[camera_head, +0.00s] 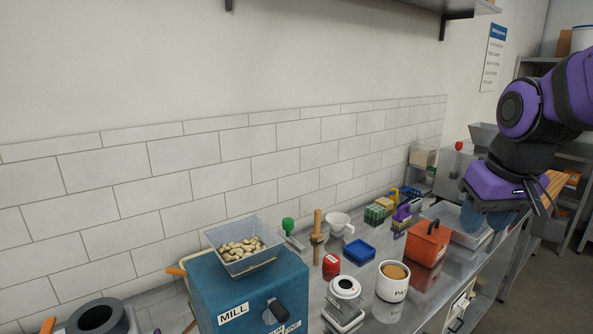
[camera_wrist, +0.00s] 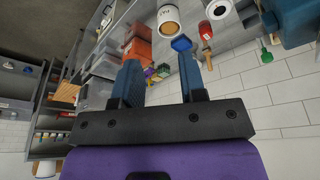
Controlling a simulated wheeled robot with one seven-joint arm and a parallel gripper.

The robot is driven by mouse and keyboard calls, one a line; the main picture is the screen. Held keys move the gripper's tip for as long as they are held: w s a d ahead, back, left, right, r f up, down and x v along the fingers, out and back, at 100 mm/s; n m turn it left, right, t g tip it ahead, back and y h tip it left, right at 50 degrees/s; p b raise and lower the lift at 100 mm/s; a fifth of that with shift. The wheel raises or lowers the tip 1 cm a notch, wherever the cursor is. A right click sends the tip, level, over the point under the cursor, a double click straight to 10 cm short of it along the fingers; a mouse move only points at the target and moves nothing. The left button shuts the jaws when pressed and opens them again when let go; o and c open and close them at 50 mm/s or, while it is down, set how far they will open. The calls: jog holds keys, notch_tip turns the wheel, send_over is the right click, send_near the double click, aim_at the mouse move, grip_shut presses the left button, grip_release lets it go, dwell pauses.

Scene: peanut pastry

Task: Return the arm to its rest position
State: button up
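My gripper (camera_head: 490,218) is raised at the right of the head view, above the clear tray and to the right of the orange box. In the wrist view (camera_wrist: 158,68) its two blue fingers stand apart with nothing held between them. My purple and black arm reaches in from the right edge of the head view. The gripper looks clear of the counter things, though its exact height over the tray is hard to tell.
A blue mill (camera_head: 250,295) with peanuts in its hopper stands at front. A white pot (camera_head: 392,286), an orange box (camera_head: 428,243), a red jar (camera_head: 331,265) and a clear tray (camera_head: 446,212) crowd the counter. A wall shelf (camera_head: 455,8) hangs above; metal racks (camera_head: 565,150) stand at right.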

jog(key=s+d+r+t, duration=0.1)
jog(key=s+r+t, duration=0.1)
jog(key=s, duration=0.9)
jog(key=shift+d+r, duration=0.15)
jog(key=shift+r, duration=0.5)
